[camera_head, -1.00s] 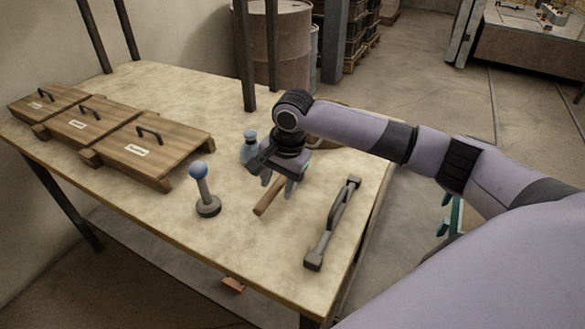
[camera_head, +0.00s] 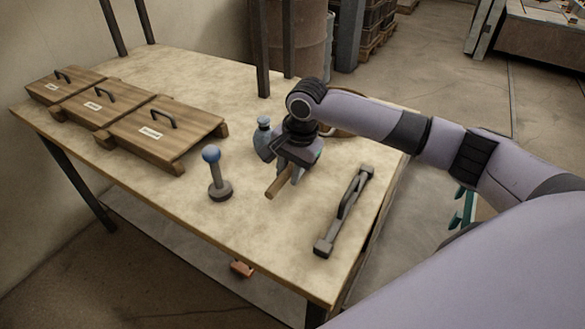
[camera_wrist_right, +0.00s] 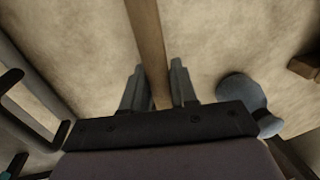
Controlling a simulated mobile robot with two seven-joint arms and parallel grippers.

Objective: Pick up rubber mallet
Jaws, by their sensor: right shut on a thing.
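The rubber mallet shows only as a light wooden handle (camera_head: 276,187) lying at the middle right of the table. Its head is hidden behind my right gripper and wrist. My right gripper (camera_head: 290,178) points down over the handle and is shut on it. In the right wrist view the handle (camera_wrist_right: 148,45) runs between the two fingers (camera_wrist_right: 158,85), which stand close on either side. The handle seems to be at table height; I cannot tell whether it is lifted. My left gripper is not in view.
A blue-grey bottle (camera_head: 263,142) stands close beside my right gripper. A blue-knobbed lever (camera_head: 214,175) stands to the left, and a dark bar handle (camera_head: 345,212) lies to the right. The table's (camera_head: 255,235) front is clear.

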